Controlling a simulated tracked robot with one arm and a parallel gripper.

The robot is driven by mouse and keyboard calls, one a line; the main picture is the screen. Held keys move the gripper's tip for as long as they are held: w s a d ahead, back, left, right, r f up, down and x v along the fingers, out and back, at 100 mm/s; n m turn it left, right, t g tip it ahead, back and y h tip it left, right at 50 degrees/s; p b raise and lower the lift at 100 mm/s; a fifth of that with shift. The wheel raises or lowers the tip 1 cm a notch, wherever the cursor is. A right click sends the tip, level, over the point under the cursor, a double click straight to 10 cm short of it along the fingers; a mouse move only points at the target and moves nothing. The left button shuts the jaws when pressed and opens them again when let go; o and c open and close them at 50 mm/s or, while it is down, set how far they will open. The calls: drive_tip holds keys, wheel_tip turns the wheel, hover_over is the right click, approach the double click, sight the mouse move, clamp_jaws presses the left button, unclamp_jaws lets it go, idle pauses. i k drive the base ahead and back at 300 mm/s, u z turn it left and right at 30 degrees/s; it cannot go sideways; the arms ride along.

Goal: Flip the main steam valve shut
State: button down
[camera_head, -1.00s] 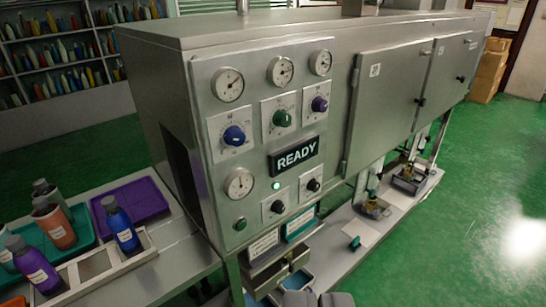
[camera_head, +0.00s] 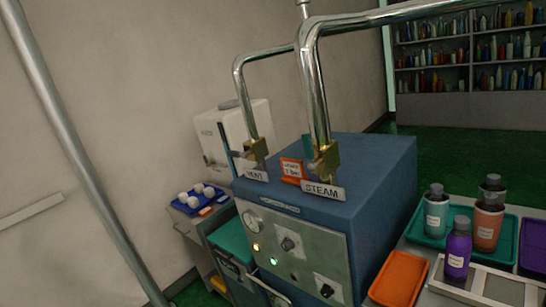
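The main steam valve (camera_head: 325,161) is a brass body on the thick chrome pipe, just behind a plate reading STEAM (camera_head: 322,190), on top of a blue boiler box (camera_head: 378,170). A green piece, perhaps its lever, shows at its left side; its exact angle is too small to tell. A second brass valve (camera_head: 256,150) stands to the left on a thinner pipe, behind a plate that seems to read VENT (camera_head: 255,175). My gripper does not show in the current view.
An orange tag (camera_head: 291,169) stands between the valves. The boiler front has a gauge (camera_head: 252,222), lit lamps and knobs. A white tank (camera_head: 234,135) stands behind left. An orange tray (camera_head: 398,278) and bottles (camera_head: 457,249) are at right. A slanted pipe (camera_head: 75,150) crosses the left.

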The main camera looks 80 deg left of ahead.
sight(312, 166)
drive_tip(key=u, duration=1.6)
